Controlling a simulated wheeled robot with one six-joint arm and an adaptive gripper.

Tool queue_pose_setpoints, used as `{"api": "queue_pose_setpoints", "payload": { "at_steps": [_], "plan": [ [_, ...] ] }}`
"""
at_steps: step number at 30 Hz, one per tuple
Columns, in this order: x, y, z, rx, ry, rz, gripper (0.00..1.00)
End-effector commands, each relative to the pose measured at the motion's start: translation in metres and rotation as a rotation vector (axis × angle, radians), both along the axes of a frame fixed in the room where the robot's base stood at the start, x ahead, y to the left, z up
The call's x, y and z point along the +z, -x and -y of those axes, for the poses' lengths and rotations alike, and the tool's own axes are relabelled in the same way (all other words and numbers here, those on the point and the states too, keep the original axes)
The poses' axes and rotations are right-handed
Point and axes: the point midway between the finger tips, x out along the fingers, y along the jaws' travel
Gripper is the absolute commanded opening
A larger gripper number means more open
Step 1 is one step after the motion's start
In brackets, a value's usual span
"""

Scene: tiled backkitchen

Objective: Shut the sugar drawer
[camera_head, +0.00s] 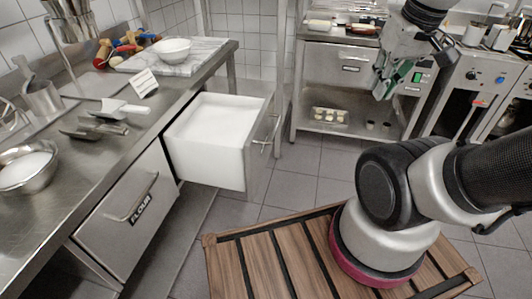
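The open drawer (208,155) sticks out from under the steel counter at the left. It has white side walls, and white contents show inside. Its steel front (262,158) faces right and carries a bar handle (267,137). I cannot read a label on this front. The drawer beside it, labelled FLOUR (125,215), is shut. My gripper (383,92) hangs at the upper right, apart from the open drawer and well to the right of its handle. Green parts show on its fingers. It holds nothing that I can see, and its finger gap is unclear.
The steel counter (95,150) carries scoops, bowls and a marble board (175,58). A steel table (335,65) with a drawer and lower shelf stands at the back, next to ovens (480,85). A slatted wooden platform (265,265) lies below my arm. Tiled floor (305,165) is clear right of the drawer.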

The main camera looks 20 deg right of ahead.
Motion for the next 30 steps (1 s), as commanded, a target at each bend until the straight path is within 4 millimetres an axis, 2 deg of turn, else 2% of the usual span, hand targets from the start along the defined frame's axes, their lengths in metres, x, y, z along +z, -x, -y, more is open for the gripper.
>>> {"api": "queue_pose_setpoints", "payload": {
  "at_steps": [3,6,11,17,23,27,30],
  "plan": [
    [-0.032,-0.005,0.012,-0.067,-0.021,-0.157,0.00],
    [-0.063,-0.009,0.013,-0.148,-0.095,-0.287,0.00],
    [-0.114,-0.018,0.001,-0.325,-0.270,-0.459,0.00],
    [-0.181,-0.036,-0.026,-0.633,-0.524,-0.628,0.00],
    [-0.250,-0.067,-0.055,-1.037,-0.775,-0.739,0.00],
    [-0.296,-0.097,-0.069,-1.339,-0.915,-0.763,0.00],
    [-0.320,-0.126,-0.073,-1.540,-0.996,-0.736,0.00]
  ]
}}
